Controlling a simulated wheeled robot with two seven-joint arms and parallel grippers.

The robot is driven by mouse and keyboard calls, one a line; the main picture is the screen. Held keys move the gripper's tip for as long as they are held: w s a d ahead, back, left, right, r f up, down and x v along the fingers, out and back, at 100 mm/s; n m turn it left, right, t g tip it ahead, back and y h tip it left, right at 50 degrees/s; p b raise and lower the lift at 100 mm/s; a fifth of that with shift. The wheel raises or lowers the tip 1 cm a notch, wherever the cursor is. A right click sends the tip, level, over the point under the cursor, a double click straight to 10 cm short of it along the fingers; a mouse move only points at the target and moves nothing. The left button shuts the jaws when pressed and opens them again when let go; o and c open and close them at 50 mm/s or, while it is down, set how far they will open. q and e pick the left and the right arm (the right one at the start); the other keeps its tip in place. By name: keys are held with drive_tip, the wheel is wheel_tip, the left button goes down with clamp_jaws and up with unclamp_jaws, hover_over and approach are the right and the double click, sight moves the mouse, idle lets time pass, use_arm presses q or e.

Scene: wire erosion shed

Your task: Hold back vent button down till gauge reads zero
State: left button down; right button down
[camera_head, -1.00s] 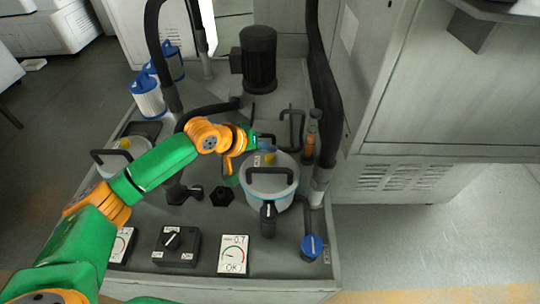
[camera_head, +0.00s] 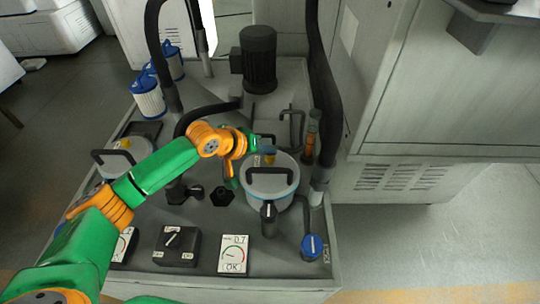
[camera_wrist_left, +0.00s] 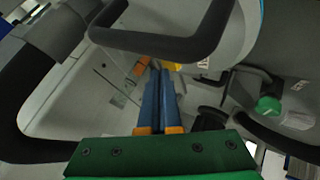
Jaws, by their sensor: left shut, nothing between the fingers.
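A round grey-white canister (camera_head: 272,196) with a black handle (camera_head: 271,175) stands right of centre. A small yellow button (camera_head: 270,160) sits on its lid behind the handle, partly covered by my fingers. It also shows in the left wrist view (camera_wrist_left: 186,66). My left gripper (camera_head: 266,150) is shut and empty, its blue fingertips right at the button. In the left wrist view the fingertips (camera_wrist_left: 160,75) end just beside the yellow; I cannot tell whether they press it. A gauge card (camera_head: 234,254) at the front appears to read 0.7, with OK below. My right gripper is out of view.
A second canister (camera_head: 124,155) with a handle and a yellow button stands at left, behind my arm. A black selector box (camera_head: 177,246), another gauge (camera_head: 122,243) and a blue-topped valve (camera_head: 312,246) line the front. A thick black hose (camera_head: 325,95) rises at right.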

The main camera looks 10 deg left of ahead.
sight(267, 159)
use_arm(q)
drive_tip(key=shift+f, duration=0.55)
idle(0.9)
drive_tip(key=shift+r, duration=0.1)
idle(1.5)
drive_tip(key=shift+r+p, duration=0.85)
drive_tip(key=shift+p, duration=0.25)
drive_tip(key=shift+r, duration=0.1)
wheel_tip(267, 159, up, 5)
drive_tip(key=p, duration=0.6)
